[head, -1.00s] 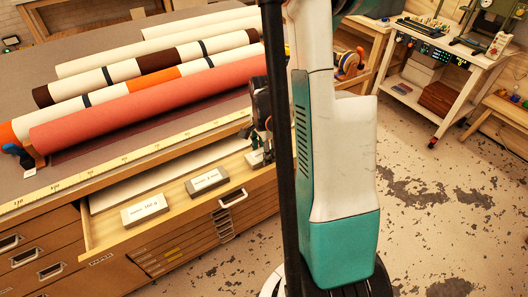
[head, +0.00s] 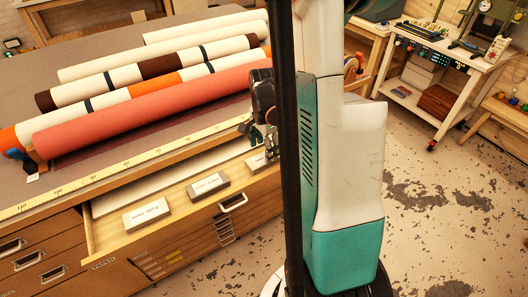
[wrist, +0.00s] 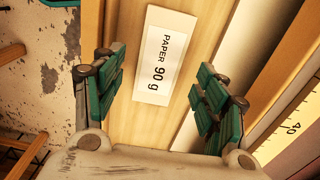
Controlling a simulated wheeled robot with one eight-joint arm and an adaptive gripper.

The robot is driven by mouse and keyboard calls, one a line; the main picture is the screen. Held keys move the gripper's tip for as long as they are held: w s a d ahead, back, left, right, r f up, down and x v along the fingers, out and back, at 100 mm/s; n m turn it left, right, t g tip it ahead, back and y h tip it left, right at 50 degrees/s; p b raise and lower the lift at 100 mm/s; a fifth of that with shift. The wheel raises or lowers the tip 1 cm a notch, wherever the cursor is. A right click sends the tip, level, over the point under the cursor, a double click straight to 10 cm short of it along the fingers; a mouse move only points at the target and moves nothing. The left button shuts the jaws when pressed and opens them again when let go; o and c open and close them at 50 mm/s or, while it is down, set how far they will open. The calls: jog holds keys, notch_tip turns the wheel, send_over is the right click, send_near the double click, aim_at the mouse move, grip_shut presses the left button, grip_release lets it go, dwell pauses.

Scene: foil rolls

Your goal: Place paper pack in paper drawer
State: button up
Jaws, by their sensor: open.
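The open drawer (head: 107,237) has a label reading PAPER on its front and pale wood inside. Three grey packs with white labels lie in a row in it: a left pack (head: 147,213), a middle pack (head: 208,185) and a right pack (head: 256,163), partly hidden by my gripper. My gripper (head: 269,148) is above the right end of the drawer, partly behind my column. In the wrist view, a pack labelled PAPER 90 g (wrist: 157,55) lies on the wood between the open green-padded fingers (wrist: 160,78), which appear clear of it.
Several rolls, including a red roll (head: 150,107), lie on the table above the drawer. A yellow measuring strip (head: 110,171) runs along its front edge. Closed drawers (head: 40,255) are at left. A white workbench (head: 435,70) stands at back right, with free floor (head: 440,190) before it.

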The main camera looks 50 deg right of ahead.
notch_tip(320, 180, up, 8)
jog(key=p, duration=0.2)
